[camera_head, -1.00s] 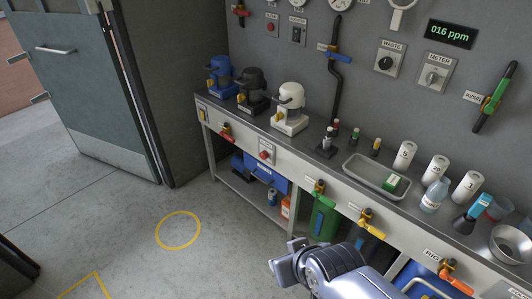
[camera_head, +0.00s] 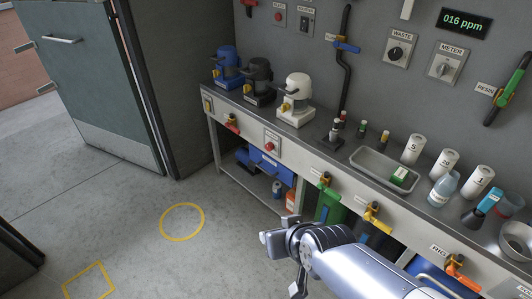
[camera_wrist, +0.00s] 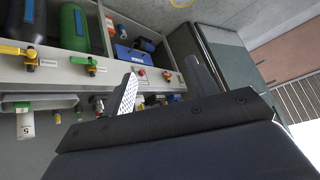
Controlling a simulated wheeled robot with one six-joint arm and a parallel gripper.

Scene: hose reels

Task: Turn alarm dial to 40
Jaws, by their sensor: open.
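No dial labelled alarm can be made out. Two knobs sit on the grey wall in the head view: a black one on a plate marked WASTE (camera_head: 395,52) and a grey one on a plate marked METER (camera_head: 443,69). A dark display (camera_head: 466,22) above the METER plate reads 016 ppm in green. My gripper (camera_head: 280,262) is open and empty, in front of the bench and well away from both knobs. Its two fingers also show spread apart in the wrist view (camera_wrist: 160,88).
The bench (camera_head: 295,128) runs along the wall with mixers, a tray (camera_head: 372,166), white weights and a steel bowl (camera_head: 517,240) on top. Valve handles stick out from its front. The floor (camera_head: 130,200) at left is free, beside a green door (camera_head: 85,85).

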